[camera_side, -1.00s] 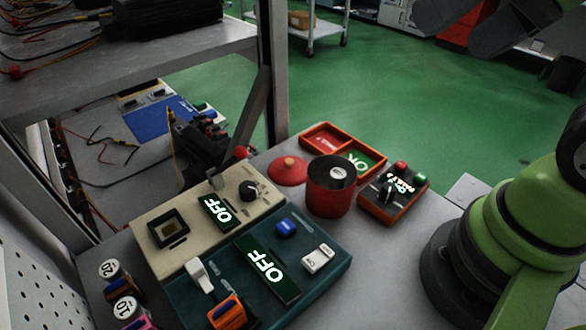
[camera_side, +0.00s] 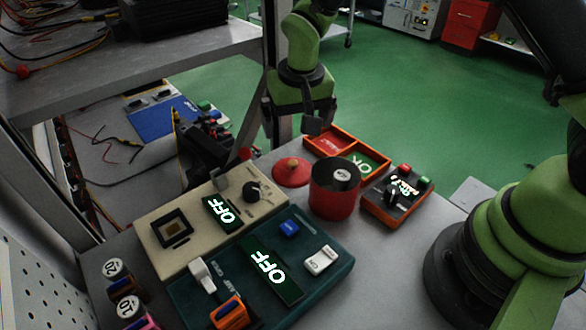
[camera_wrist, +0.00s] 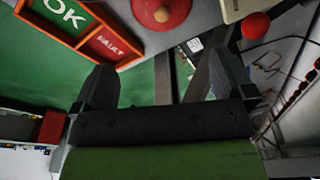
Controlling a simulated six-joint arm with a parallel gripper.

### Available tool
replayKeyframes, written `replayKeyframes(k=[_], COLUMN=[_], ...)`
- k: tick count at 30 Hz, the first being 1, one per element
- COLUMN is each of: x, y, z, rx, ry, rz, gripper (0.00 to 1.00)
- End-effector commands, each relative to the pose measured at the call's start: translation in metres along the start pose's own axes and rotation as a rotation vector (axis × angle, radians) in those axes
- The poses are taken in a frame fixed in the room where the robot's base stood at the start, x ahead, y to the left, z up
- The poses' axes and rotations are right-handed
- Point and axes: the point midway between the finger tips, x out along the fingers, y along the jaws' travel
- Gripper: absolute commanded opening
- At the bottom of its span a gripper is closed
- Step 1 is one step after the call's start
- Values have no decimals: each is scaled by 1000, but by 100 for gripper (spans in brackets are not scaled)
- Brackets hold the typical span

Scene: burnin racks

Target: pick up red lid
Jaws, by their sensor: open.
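The red lid (camera_side: 291,172) is a flat red disc with a small tan knob. It lies on the grey table beside the red canister (camera_side: 333,196), apart from it. In the wrist view the lid (camera_wrist: 161,12) is at the top edge, partly cut off. My gripper (camera_side: 293,132) hangs in the air behind the lid, above the table's far edge. In the wrist view my gripper (camera_wrist: 160,85) has its two dark fingers spread apart with nothing between them.
An orange tray (camera_side: 322,150) with OK and FAULT sections lies right of the lid. A beige panel (camera_side: 165,258) with a dial and a red-knobbed lever is left of it. A teal panel (camera_side: 330,272) and a small orange control box (camera_side: 378,212) are nearer. A metal post stands behind left.

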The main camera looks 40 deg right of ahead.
Motion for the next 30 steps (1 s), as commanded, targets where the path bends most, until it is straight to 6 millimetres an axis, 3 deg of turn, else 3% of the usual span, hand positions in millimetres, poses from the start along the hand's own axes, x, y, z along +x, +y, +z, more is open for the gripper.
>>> replayKeyframes(k=[7,14,22,30], x=[37,57,96,105], y=[-1,-1,-5,-5], z=[2,3,10,10], rx=[-2,-2,-3,-2], ry=[-9,-7,-8,-6], rz=[8,7,6,2], gripper=[100,100,100,100])
